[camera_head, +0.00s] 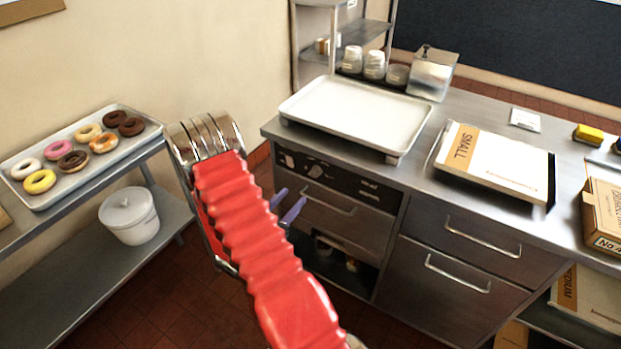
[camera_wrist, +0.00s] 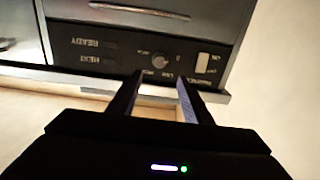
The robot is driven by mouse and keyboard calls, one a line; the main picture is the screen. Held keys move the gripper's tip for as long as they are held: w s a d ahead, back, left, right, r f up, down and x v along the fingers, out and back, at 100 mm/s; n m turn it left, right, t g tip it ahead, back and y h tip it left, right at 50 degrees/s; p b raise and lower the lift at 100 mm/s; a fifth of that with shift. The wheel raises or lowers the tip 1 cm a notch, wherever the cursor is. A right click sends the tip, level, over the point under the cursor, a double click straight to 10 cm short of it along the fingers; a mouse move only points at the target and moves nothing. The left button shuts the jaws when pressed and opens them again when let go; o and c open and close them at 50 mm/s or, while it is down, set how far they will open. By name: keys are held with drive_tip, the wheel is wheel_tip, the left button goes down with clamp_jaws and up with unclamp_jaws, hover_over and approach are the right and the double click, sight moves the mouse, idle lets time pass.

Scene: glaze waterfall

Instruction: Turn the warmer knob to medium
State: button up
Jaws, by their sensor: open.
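The warmer knob (camera_head: 315,171) is a small round grey dial on the dark control panel at the counter's left front. In the wrist view the knob (camera_wrist: 160,60) appears upside down, with small printed markings around it; its exact setting is too small to read. My gripper (camera_head: 294,197) is in front of and below the panel, with two apart fingers, empty. In the wrist view its fingertips (camera_wrist: 160,77) lie either side of the knob's line, and they appear short of touching it.
A white switch (camera_wrist: 203,63) is beside the knob on the panel. A pale tray (camera_head: 355,108) sits on the counter above. Drawers with handles (camera_head: 458,272) are to the right. A rack with a doughnut tray (camera_head: 140,140) stands at the left.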

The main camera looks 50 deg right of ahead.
sight(313, 175)
drive_tip(key=d, duration=0.8)
drive_tip(key=w+d, duration=0.1)
drive_tip(key=d, duration=0.3)
drive_tip(key=shift+w+d, duration=0.1)
drive_tip(key=shift+d, duration=0.1)
drive_tip(key=c, duration=1.1)
drive_tip(key=shift+o, duration=0.2)
drive_tip(key=shift+a, duration=0.2)
drive_tip(key=shift+d, duration=0.15)
